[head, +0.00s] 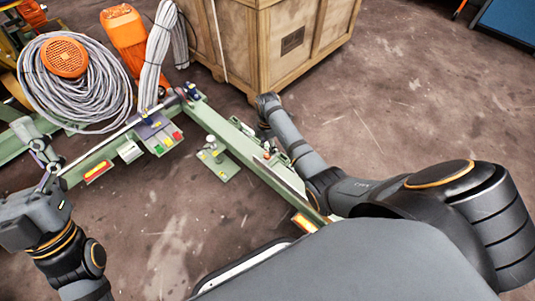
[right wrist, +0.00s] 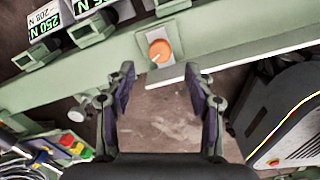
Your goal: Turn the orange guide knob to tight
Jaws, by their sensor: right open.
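The orange guide knob (right wrist: 160,51) is a round orange dial with a pale pointer line, set on a light plate on the green beam (right wrist: 232,38) in the right wrist view. My right gripper (right wrist: 162,80) is open and empty. Its two fingers stand apart, one to each side below the knob in that view, and do not close on it. In the head view my right arm reaches over the beam, and its gripper is small and partly hidden there. My left gripper (head: 50,162) is at the left of the head view by the green frame; its opening is unclear.
Displays reading 250 N (right wrist: 44,28) sit on the beam left of the knob. A wooden crate (head: 275,45) stands behind my right arm. A grey cable coil (head: 105,90) and an orange motor (head: 125,35) are at the upper left.

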